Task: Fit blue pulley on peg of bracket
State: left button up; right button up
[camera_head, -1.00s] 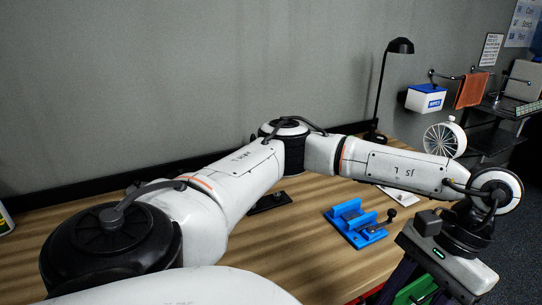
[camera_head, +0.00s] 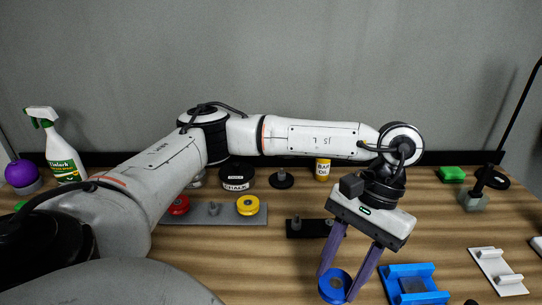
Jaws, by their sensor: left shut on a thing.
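The blue pulley (camera_head: 335,287) is a round disc with a darker middle, low in the head view. My left gripper (camera_head: 338,284) is shut on it, its two purple fingers pointing down on either side. Whether the pulley touches the table is hard to tell. A grey plate (camera_head: 228,219) behind and to the left carries a red pulley (camera_head: 179,205), a yellow pulley (camera_head: 248,205) and a bare peg (camera_head: 213,208) between them. A dark bracket (camera_head: 310,230) with a short upright peg (camera_head: 297,221) lies nearer. Which one is the task's bracket is not clear. My right gripper is not in view.
A blue fixture (camera_head: 412,280) lies close right of the gripper, and a white bracket (camera_head: 495,270) further right. A chalk tub (camera_head: 237,178), yellow bottle (camera_head: 322,169), green block (camera_head: 451,174) and spray bottle (camera_head: 56,147) stand along the back. Bare wood lies before the grey plate.

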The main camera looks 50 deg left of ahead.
pick_arm(q)
jog(key=w+a+r+m+t, duration=0.1)
jog(key=w+a+m+t, duration=0.1)
jog(key=a+m, duration=0.4)
jog(key=w+a+r+m+t+y+b, duration=0.1)
jog(key=w+a+m+t, duration=0.2)
jog(key=a+m, duration=0.4)
jog(key=w+a+r+m+t+y, duration=0.1)
jog(key=a+m, duration=0.5)
jog(key=m, duration=1.3)
jog(key=w+t, duration=0.1)
jog(key=t, duration=0.1)
jog(key=shift+w+a+r+m+t, duration=0.3)
jog(key=shift+w+a+t, duration=0.05)
jog(key=shift+w+t, duration=0.05)
